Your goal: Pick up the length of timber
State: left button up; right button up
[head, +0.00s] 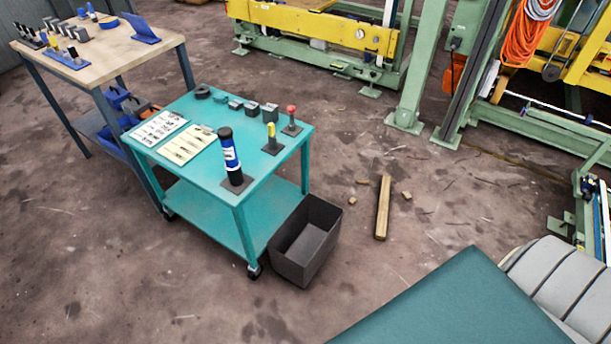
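The length of timber (383,208) is a light brown wooden bar. It lies flat on the concrete floor, right of the dark bin and pointing roughly away from me. Nothing covers it. Neither of my grippers shows in the head view.
A teal cart (262,192) with papers and small tools stands left of a dark open bin (306,240). Small wood scraps (407,195) lie near the timber. A green tabletop (465,305) and a grey ribbed object (560,285) fill the lower right. Yellow-green machinery (320,28) stands behind.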

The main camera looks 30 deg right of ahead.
aim_at(381, 223)
jog(key=i+l+u, duration=0.1)
jog(key=u, duration=1.2)
jog(key=l+z, duration=0.1)
jog(key=l, duration=0.4)
jog(key=i+l+z, duration=0.15)
jog(key=l, duration=0.3)
jog(key=k+l+z, duration=0.15)
jog(key=l+z, duration=0.35)
jog(key=l, duration=0.45)
jog(key=l+z, duration=0.45)
jog(key=l, duration=0.5)
